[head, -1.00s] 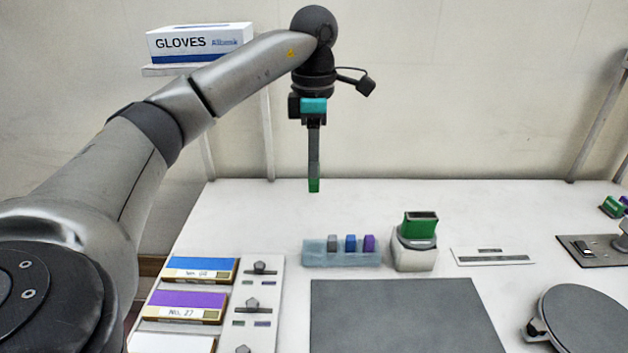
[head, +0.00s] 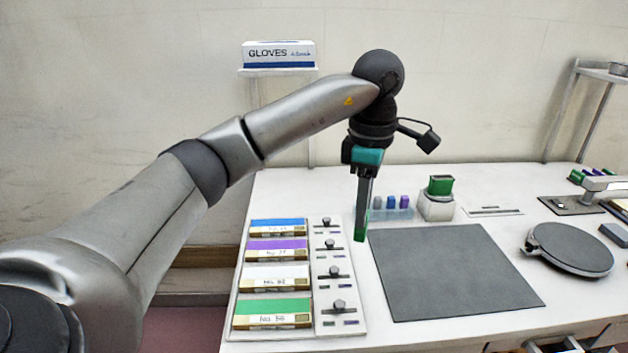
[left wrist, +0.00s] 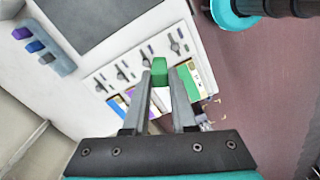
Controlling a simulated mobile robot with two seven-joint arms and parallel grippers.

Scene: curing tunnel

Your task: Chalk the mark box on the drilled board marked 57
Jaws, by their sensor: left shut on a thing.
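My left gripper (head: 361,228) is shut on a green chalk piece (head: 359,234), which also shows between the fingers in the left wrist view (left wrist: 159,72). It points down, above the table near the back end of a row of boards. Blue (head: 277,224), purple (head: 277,244), white (head: 274,272) and green (head: 272,306) topped boards lie in a column at the left of the table. Each has a white number label, too small to read surely; I cannot tell which is 57.
A strip with several knobs and small colour bars (head: 350,320) runs beside the boards. A pale blue rack (head: 400,214) holds grey, blue and purple pieces. A green-topped block (head: 436,205), grey mat (head: 450,270) and round grey plate (head: 570,248) stand to the right.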

